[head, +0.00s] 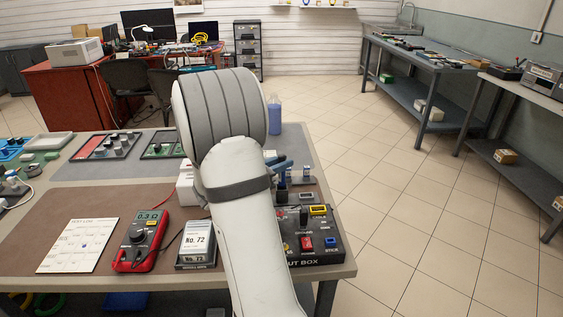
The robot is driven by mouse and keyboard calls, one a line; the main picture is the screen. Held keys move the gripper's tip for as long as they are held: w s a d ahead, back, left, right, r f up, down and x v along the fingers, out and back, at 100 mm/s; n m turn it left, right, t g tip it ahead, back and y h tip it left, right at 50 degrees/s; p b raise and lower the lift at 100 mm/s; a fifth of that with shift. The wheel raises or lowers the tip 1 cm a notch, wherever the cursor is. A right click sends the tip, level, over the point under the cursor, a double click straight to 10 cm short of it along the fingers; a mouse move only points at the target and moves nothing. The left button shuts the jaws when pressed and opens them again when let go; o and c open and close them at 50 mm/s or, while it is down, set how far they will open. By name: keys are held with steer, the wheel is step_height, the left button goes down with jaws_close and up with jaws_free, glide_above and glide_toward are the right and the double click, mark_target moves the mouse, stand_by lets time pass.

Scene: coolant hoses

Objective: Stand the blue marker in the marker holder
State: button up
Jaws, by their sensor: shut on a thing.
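My own white and grey arm fills the middle of the head view and hides what lies behind it. My gripper does not show clearly; it seems to be behind the arm. A slanted blue shape (282,164) juts out at the arm's right edge, above a dark upright piece (282,192). I cannot tell whether the blue shape is the blue marker, part of a tool or part of my gripper. I cannot make out the marker holder; the arm may cover it.
A black switch box (327,255) stands at the table's right front corner. A blue bottle (274,115) stands behind. The floor to the right is clear.

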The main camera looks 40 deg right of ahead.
steer(key=shift+f, duration=0.2)
stand_by(0.5)
steer(key=shift+f+b, duration=0.65)
steer(key=shift+f, duration=0.1)
steer(key=shift+f, duration=0.1)
steer(key=o, duration=0.9)
steer(key=shift+o, duration=0.4)
steer(key=shift+o, duration=1.2)
steer(key=shift+a, duration=0.1)
